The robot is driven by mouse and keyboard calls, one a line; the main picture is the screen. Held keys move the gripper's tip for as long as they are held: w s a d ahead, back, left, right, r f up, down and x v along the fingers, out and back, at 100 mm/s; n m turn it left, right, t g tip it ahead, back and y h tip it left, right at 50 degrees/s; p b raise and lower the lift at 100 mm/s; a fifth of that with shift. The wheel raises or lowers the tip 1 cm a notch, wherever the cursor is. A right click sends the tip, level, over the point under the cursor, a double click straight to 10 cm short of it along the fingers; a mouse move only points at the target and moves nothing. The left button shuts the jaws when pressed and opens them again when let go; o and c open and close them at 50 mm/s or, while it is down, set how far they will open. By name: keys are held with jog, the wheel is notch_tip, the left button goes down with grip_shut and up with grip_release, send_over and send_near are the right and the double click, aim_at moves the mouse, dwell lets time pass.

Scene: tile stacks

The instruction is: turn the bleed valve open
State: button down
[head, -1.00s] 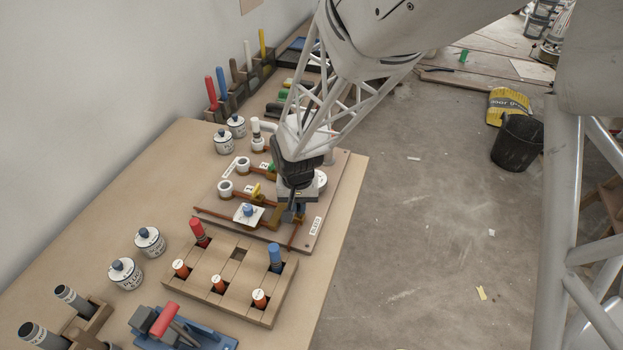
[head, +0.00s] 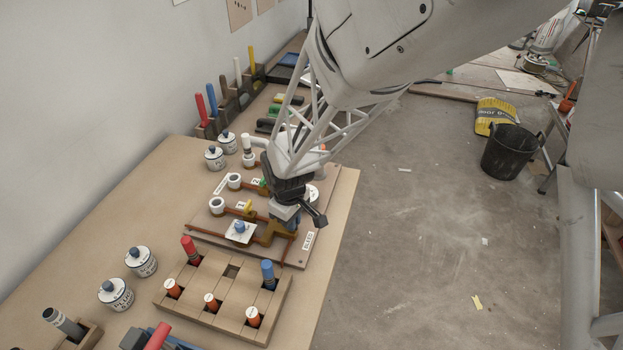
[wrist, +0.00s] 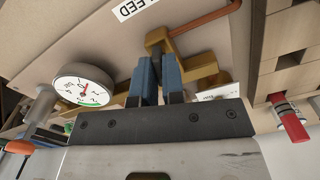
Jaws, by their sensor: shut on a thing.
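The bleed valve is a brass-coloured fitting (head: 274,232) on the pipe board, beside a "BLEED" label (head: 307,241). In the wrist view its brass body (wrist: 202,73) joins a copper pipe (wrist: 207,18). My gripper (head: 289,222) is down on the valve from above. In the wrist view my gripper (wrist: 159,68) has its two blue-sided fingers close together around the valve's handle. The handle is mostly hidden between the fingers, so its exact angle is unclear.
Valves with a yellow handle (head: 249,208) and a blue knob on a white plate (head: 240,228) sit close by. A wooden block (head: 208,312) with coloured pegs stands in front. White jars (head: 141,261) stand left.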

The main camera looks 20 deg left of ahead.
jog(key=shift+n, duration=1.7)
jog(key=c, duration=1.2)
grip_release()
jog(key=shift+r, duration=0.1)
jog(key=shift+r, duration=3.85)
